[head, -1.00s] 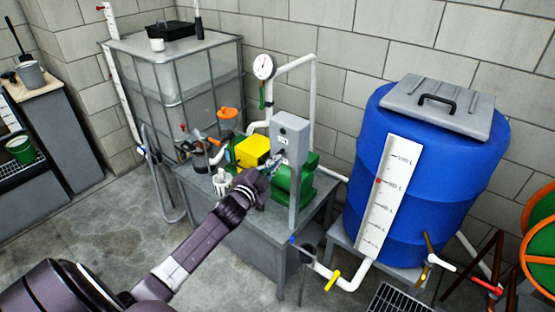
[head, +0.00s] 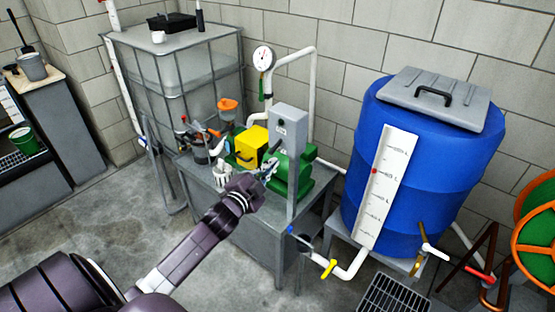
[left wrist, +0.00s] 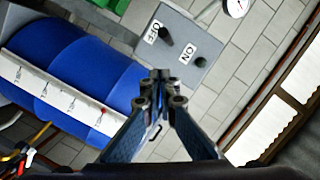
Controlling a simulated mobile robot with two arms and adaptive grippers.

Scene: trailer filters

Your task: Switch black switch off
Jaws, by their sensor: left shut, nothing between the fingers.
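The grey switch box (head: 289,122) stands on a post at the pump table. In the left wrist view, the box face (left wrist: 178,30) shows OFF and ON labels. The black switch (left wrist: 163,35) sticks out of that face between the labels, nearer to OFF; its exact setting is hard to tell. My left gripper (head: 269,170) is just below and in front of the box in the head view. It is shut and empty. Its fingertips (left wrist: 161,76) show apart from the switch in the left wrist view. My right gripper is not in view.
A yellow box (head: 251,147) and a green pump (head: 300,176) are close to the left gripper on the metal table (head: 262,222). A pressure gauge (head: 263,57) stands behind. A blue barrel (head: 425,160) is to the right. Open floor lies in front.

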